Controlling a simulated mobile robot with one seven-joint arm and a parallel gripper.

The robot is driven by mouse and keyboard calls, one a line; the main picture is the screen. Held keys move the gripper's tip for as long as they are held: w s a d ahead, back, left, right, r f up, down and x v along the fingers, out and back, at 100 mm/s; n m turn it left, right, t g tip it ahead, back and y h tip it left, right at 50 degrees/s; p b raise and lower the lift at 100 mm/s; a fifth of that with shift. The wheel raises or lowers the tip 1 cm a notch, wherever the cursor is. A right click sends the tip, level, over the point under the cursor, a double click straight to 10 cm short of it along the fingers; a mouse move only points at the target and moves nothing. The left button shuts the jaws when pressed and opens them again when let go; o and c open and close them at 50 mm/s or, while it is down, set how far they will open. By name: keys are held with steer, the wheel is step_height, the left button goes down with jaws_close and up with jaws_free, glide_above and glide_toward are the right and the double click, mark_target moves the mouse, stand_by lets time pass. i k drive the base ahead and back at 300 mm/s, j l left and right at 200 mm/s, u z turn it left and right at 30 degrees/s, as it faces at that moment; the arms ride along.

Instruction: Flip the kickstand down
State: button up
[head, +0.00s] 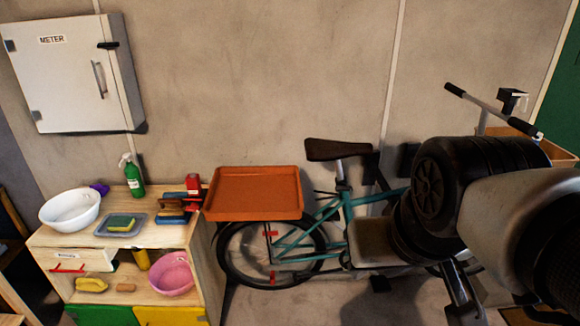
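A teal bicycle (349,215) stands along the wall in the head view, with its dark saddle (338,150) up and its rear wheel (223,262) at the left. Its handlebar (495,108) shows at the upper right. I cannot pick out the kickstand with certainty among the thin parts low around the rear wheel. My arm fills the right foreground. What appears to be my gripper (462,297) points downward at the lower right, right of the rear wheel and apart from it. Its fingertips are too unclear to show whether it is open.
An orange tray (254,214) covers the rear wheel's upper part. A wooden cabinet (212,270) with a white basin (70,208) stands left. Some floor (320,303) is clear in front of the bicycle.

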mark_target(295, 277)
steer(key=k, duration=0.1)
steer(key=i+j+z, duration=0.25)
steer(key=i, duration=0.25)
steer(key=i+j+z, duration=0.1)
steer(key=i+z, duration=0.2)
steer(key=i, duration=0.15)
